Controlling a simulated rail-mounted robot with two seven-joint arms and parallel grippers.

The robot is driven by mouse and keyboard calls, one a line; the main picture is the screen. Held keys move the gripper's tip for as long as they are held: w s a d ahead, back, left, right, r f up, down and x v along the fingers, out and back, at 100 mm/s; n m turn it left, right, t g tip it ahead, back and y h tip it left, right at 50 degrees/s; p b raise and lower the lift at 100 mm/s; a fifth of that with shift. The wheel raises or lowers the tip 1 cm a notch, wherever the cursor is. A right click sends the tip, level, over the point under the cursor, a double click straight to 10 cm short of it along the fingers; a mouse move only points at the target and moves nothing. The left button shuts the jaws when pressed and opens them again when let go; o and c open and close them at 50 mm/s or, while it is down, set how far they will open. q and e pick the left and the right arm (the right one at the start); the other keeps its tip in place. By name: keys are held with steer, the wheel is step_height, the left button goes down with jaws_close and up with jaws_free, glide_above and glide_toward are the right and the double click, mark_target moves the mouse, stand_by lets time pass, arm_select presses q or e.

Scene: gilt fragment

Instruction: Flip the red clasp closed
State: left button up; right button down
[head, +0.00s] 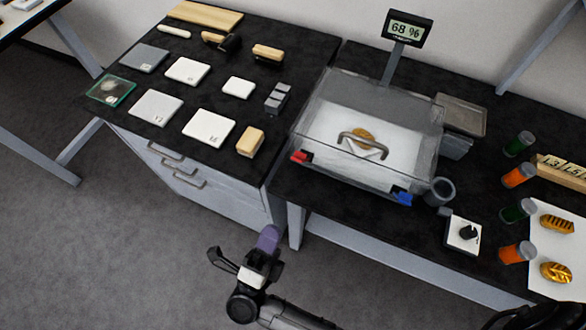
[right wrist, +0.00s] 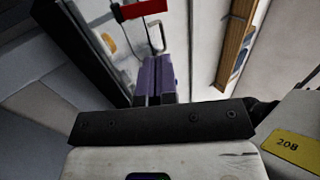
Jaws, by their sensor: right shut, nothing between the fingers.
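The red clasp (head: 301,157) sits at the front left corner of the clear box (head: 330,177) on the right-hand bench. It also shows in the right wrist view (right wrist: 142,9), beyond my fingers and near the top edge. I cannot tell clearly whether it is flipped up or down. My right gripper (head: 270,234) has purple fingers and is shut and empty. It is in front of the benches, below and left of the clasp and apart from it. Its fingers also show in the right wrist view (right wrist: 154,75). My left gripper is not in view.
A blue clasp (head: 402,196) is at the box's front right. The box has a metal handle (head: 364,141) and a gold fragment inside. A display (head: 408,27) reads 68 %. Jars and a grey cup (head: 440,191) stand to the right. The floor before the benches is clear.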

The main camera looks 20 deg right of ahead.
stand_by(0.3)
glide_toward(298, 161)
steer(key=x, duration=0.3)
steer(key=f+x, duration=0.1)
steer(key=x, duration=0.1)
steer(key=shift+w+d+r, duration=0.2)
steer(key=shift+w+d, duration=0.2)
steer(key=shift+w, duration=0.1)
steer(key=shift+w+d+r, duration=0.4)
steer(key=shift+d, duration=0.05)
steer(key=shift+d+r, duration=0.1)
